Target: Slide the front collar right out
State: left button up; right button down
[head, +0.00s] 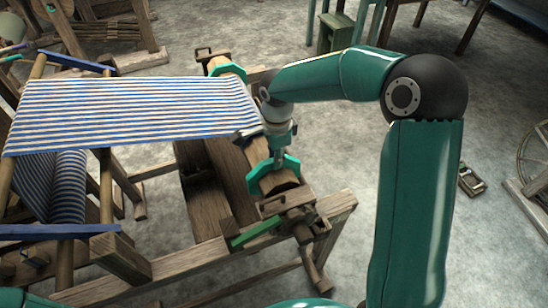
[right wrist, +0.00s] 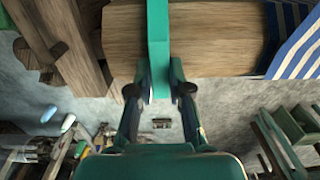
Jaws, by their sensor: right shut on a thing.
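A green collar (head: 262,176) sits around the wooden beam (head: 232,158) near the beam's near end, beside the wooden end bracket. In the right wrist view the collar (right wrist: 158,35) is an upright green bar across the beam (right wrist: 215,40). My right gripper (head: 277,160) comes down on the collar from above. Its two fingers (right wrist: 160,86) are shut on the collar's edge, one on each side. A second green collar (head: 229,70) is at the beam's far end. My left gripper is not in view.
Blue and white striped cloth (head: 130,108) stretches left from the beam and shows at the right of the wrist view (right wrist: 300,45). A green lever (head: 254,235) and wooden frame parts (head: 338,212) lie near the beam's near end.

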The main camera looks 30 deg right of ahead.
jog(key=shift+s, duration=0.2)
jog(key=c, duration=1.1)
grip_release()
jog(key=shift+s, duration=0.1)
jog(key=shift+r, duration=0.1)
notch_tip(320, 180, up, 12)
jog(key=shift+f, duration=0.15)
